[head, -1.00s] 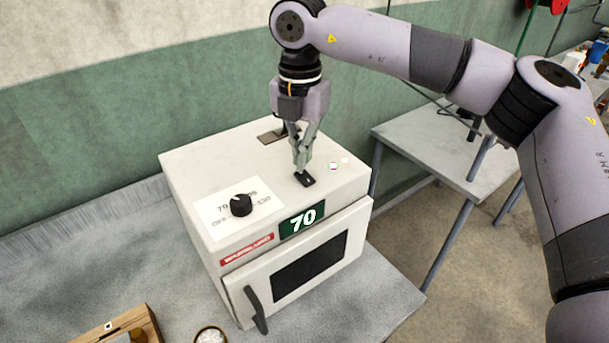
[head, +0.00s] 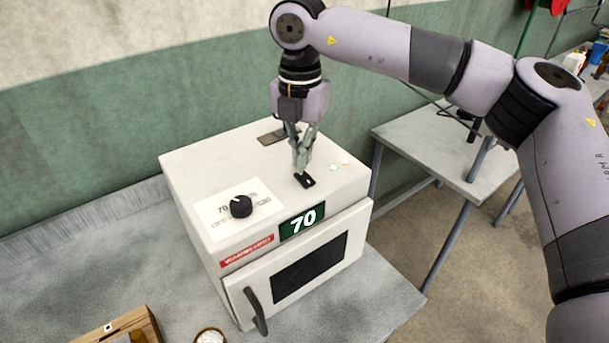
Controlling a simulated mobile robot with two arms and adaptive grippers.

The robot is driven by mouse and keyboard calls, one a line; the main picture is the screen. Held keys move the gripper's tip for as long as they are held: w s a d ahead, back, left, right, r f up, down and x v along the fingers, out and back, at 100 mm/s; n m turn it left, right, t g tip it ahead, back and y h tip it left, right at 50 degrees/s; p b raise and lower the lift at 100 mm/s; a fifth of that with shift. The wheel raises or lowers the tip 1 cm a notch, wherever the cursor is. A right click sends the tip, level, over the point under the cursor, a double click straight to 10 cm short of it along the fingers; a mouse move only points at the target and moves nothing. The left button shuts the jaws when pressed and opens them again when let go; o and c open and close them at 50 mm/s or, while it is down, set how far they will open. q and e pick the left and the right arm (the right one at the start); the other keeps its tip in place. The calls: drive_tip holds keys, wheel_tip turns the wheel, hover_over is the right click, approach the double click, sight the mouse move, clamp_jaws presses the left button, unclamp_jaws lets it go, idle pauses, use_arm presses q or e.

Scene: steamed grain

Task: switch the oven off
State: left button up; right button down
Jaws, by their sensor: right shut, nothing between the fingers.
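The white oven (head: 190,170) stands on a grey bench, its door closed with a dark window and a black handle (head: 255,311). Its green display (head: 302,222) reads 70. A black knob (head: 241,206) sits on a white label on top, at the front left. A small black rocker switch (head: 305,181) lies on top, at the right. My right gripper (head: 302,172) points down, shut and empty, with its fingertips right at the switch; whether they touch it I cannot tell. The fingers partly hide the switch. My left gripper is not in view.
A wooden box (head: 122,328) and a small bowl of white grains (head: 210,336) are at the front edge of the view. A second grey table (head: 425,135) stands at the right. The bench left of the oven is clear.

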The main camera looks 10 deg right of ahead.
drive_tip(key=shift+f+b, duration=1.05)
drive_tip(key=shift+f, duration=0.15)
idle(0.6)
drive_tip(key=shift+r, duration=0.15)
drive_tip(key=shift+r+p, duration=0.55)
drive_tip(key=shift+r, duration=0.05)
drive_tip(key=shift+r+p, duration=1.45)
drive_tip(key=shift+r, duration=1.35)
drive_tip(key=shift+f, duration=0.1)
